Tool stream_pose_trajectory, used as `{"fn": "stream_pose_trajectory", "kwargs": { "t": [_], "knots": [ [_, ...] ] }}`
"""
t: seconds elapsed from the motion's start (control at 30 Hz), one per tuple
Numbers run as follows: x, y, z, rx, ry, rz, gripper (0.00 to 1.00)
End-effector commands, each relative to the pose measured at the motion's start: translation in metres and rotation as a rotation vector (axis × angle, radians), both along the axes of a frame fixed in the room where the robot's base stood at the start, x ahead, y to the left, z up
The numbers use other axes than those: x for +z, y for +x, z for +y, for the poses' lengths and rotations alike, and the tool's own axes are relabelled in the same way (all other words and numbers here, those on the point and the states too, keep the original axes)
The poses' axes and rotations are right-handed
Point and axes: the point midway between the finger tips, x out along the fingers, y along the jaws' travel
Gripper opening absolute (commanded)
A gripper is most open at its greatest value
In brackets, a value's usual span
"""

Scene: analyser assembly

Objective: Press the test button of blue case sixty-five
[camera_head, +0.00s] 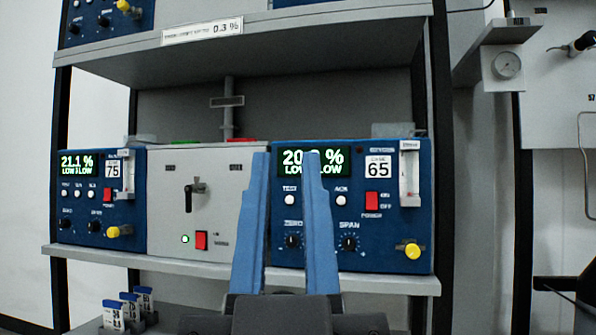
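Blue case sixty-five (420,190) stands at the right of the middle shelf, with a white "65" label (378,168). Its white test button (289,200) sits under the word TEST, below the left part of the green-lit display (296,158). My gripper (287,154) points up in front of the case with its two blue fingers apart and nothing between them. The test button shows in the gap between the fingers. The right finger covers part of the display. I cannot tell how far the fingertips are from the panel.
On case sixty-five are a second white button (341,200), a red power switch (372,201), knobs and a yellow fitting (412,251). A grey box (222,190) with a black handle and blue case seventy-five (75,210) stand to the left. The upper shelf (330,20) overhangs.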

Motion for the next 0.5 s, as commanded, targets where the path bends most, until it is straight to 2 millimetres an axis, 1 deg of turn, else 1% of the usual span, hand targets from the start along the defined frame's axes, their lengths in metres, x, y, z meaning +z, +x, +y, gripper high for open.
{"fn": "stream_pose_trajectory", "kwargs": {
  "t": [0.03, 0.1, 0.13, 0.5],
  "knots": [
    [0.0, 0.0, 0.0, 0.0, 0.0, 0.0, 0.14],
    [0.0, 0.0, 0.0, 0.0, 0.0, 0.0, 0.01],
    [0.0, 0.0, 0.0, 0.0, 0.0, 0.0, 0.0],
    [0.0, 0.0, 0.0, 0.0, 0.0, 0.0, 0.0]
  ]
}}
